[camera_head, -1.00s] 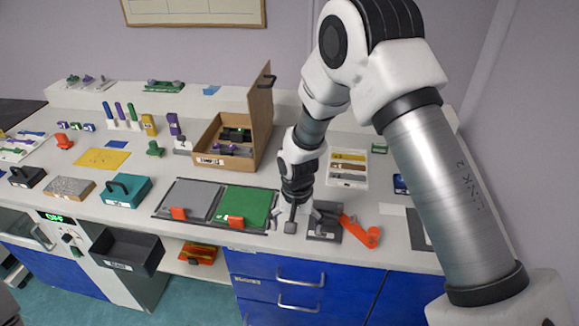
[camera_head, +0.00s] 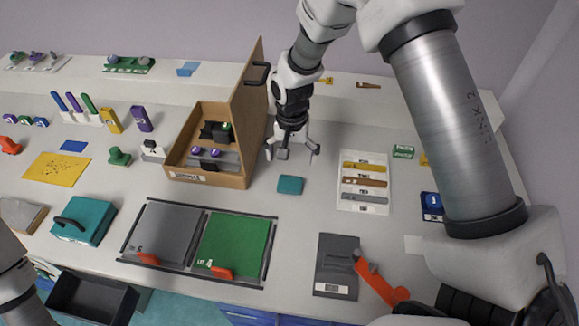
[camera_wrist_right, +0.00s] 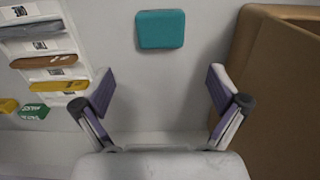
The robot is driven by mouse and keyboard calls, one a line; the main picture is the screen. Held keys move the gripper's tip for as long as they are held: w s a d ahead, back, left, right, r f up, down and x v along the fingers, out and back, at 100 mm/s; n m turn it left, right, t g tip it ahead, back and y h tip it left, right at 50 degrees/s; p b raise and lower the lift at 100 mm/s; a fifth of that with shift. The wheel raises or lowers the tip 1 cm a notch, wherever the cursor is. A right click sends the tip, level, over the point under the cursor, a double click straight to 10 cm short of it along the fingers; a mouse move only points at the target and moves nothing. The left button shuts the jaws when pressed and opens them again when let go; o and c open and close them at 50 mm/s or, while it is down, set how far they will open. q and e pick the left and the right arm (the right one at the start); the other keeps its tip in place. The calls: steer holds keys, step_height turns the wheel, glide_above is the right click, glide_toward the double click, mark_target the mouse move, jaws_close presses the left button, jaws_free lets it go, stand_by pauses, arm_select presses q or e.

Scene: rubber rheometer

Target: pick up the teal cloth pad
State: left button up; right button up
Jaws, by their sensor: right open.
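The teal cloth pad (camera_head: 290,185) is a small rounded rectangle lying flat on the white bench, right of the open wooden box. It also shows near the top of the right wrist view (camera_wrist_right: 160,29), between the lines of my two fingers but beyond their tips. My right gripper (camera_head: 292,154) is open and empty, with its fingers spread just behind the pad in the head view; in the right wrist view the gripper (camera_wrist_right: 161,85) has nothing between its fingers. The pad is fully visible and apart from the fingers. My left gripper is out of view.
The open wooden box (camera_head: 207,177) with its raised lid (camera_head: 250,105) stands close left of my right gripper. A white card with coloured strips (camera_head: 363,203) lies to the right. Green (camera_head: 235,243) and grey plates lie in front. Bench around the pad is clear.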

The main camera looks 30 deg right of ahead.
mark_target(290, 181)
steer(key=shift+s+a+f+p, duration=0.35)
steer(key=shift+s+f, duration=0.15)
steer(key=shift+f, duration=0.05)
steer(key=shift+s+a+f+p, duration=0.3)
steer(key=shift+s+f, duration=0.2)
steer(key=f, duration=0.3)
steer(key=w+f+p, duration=0.1)
steer(key=f, duration=0.1)
steer(key=shift+d, duration=0.15)
steer(key=shift+s+r, duration=0.1)
steer(key=shift+s, duration=0.05)
steer(key=shift+s+r, duration=0.1)
steer(key=shift+s, duration=0.05)
steer(key=shift+c, duration=1.3)
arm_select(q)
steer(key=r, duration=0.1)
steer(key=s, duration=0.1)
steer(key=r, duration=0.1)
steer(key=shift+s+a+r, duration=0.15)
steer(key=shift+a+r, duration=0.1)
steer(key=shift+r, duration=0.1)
arm_select(e)
steer(key=c, duration=0.8)
